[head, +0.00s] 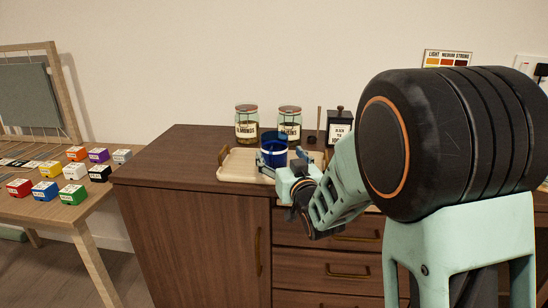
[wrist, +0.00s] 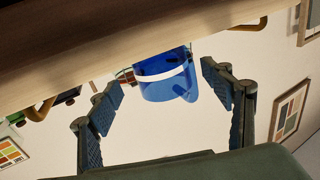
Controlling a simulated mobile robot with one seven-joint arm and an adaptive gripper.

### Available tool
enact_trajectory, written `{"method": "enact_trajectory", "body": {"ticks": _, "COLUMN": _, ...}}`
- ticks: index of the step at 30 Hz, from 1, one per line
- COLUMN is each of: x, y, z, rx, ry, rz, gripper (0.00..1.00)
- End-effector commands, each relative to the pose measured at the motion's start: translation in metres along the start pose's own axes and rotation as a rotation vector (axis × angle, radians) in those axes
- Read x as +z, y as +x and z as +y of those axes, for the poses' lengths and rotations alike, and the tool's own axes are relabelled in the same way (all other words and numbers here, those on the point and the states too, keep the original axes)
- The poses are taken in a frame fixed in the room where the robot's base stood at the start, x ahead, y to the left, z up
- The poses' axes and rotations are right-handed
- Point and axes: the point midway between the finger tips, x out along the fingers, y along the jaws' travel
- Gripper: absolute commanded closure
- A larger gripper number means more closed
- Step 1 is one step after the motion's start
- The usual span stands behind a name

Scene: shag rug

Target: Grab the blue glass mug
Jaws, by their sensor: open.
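The blue glass mug (head: 273,151) stands upright on the light wooden tray (head: 236,168) on top of the brown cabinet. My gripper (head: 284,163) is at the front of the tray, with its fingers spread around the mug's near side. In the wrist view, turned over, the mug (wrist: 164,72) with a white band appears between the two open fingers (wrist: 162,86) and slightly beyond their tips. Gaps show on both sides of it, so nothing is gripped. The mug's handle points toward the right finger in that view.
Two lidded glass jars (head: 246,126) (head: 290,121) stand behind the mug. A black-lidded labelled canister (head: 340,126) is to the right. The cabinet top (head: 180,153) left of the tray is clear. A side table (head: 35,205) with coloured boxes stands at the left.

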Motion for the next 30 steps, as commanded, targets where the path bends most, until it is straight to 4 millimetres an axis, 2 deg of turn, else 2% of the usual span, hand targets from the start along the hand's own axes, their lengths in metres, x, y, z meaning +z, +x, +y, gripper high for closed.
{"method": "enact_trajectory", "body": {"ticks": 10, "x": 0.005, "y": 0.043, "z": -0.002, "rx": -0.001, "ry": -0.002, "rz": -0.001, "gripper": 0.27}}
{"method": "enact_trajectory", "body": {"ticks": 20, "x": 0.004, "y": 0.049, "z": -0.001, "rx": 0.0, "ry": -0.001, "rz": -0.001, "gripper": 0.27}}
{"method": "enact_trajectory", "body": {"ticks": 30, "x": 0.004, "y": 0.049, "z": -0.001, "rx": 0.0, "ry": -0.001, "rz": -0.001, "gripper": 0.63}}
